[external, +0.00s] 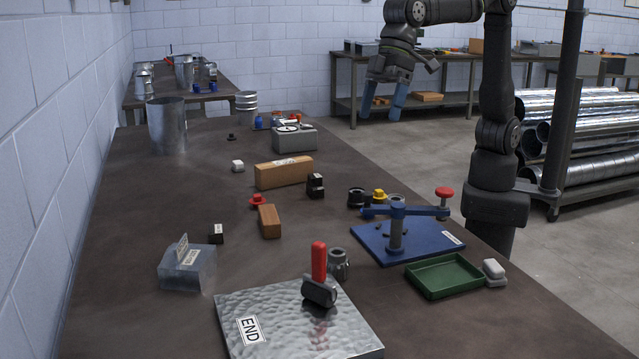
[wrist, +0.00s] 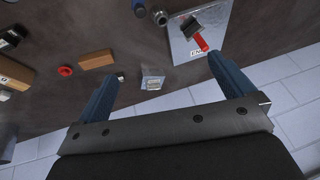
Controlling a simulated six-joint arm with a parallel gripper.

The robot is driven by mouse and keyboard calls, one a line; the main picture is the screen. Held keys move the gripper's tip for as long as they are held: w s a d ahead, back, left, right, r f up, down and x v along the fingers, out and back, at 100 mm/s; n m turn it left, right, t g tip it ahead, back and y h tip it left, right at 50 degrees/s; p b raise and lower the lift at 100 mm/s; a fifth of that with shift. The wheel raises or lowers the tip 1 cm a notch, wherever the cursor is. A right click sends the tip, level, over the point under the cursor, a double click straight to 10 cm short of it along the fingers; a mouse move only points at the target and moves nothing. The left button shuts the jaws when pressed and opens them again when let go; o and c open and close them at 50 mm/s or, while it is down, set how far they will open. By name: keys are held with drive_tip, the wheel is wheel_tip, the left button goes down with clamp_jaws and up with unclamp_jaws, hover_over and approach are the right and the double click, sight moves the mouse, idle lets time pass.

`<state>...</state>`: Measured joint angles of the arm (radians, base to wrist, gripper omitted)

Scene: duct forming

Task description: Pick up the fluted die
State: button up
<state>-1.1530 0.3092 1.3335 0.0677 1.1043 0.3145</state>
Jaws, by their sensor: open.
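A grey metal ring-like piece (external: 338,264), which looks like the fluted die, stands just behind the red-handled tool (external: 319,278); its flutes are too small to make out for certain. In the wrist view the same grey piece (wrist: 160,17) shows near the top edge, left of the tool's metal plate. My gripper (external: 380,114) has two blue fingers, spread apart and empty, held high above the bench at upper right. In the wrist view my gripper (wrist: 163,67) frames a clear block between its fingers, and the grey piece lies beyond the fingertips.
A dimpled metal plate (external: 285,325) labelled END is in front. A blue-based press (external: 410,246) and green tray (external: 447,277) stand to the right. The clear block (external: 187,268), wooden blocks (external: 284,173) and small black parts (external: 356,197) are spread around. The left-middle bench is mostly clear.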

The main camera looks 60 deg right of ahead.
drive_tip(key=c, duration=0.6)
drive_tip(key=n+g+h, duration=0.1)
drive_tip(key=n+h, duration=0.3)
drive_tip(key=n, duration=0.9)
hover_over(337, 259)
drive_tip(key=w, duration=0.1)
wheel_tip(337, 259, down, 13)
drive_tip(key=f, duration=0.7)
drive_tip(key=d+f, duration=0.1)
drive_tip(key=f, duration=0.3)
drive_tip(key=shift+f, duration=0.35)
drive_tip(key=shift+s+d+f, duration=0.1)
drive_tip(key=shift+d+f, duration=0.05)
drive_tip(key=shift+f, duration=1.2)
drive_tip(key=shift+s+d+f, duration=0.1)
drive_tip(key=shift+d+f, duration=0.05)
drive_tip(key=shift+f, duration=1.15)
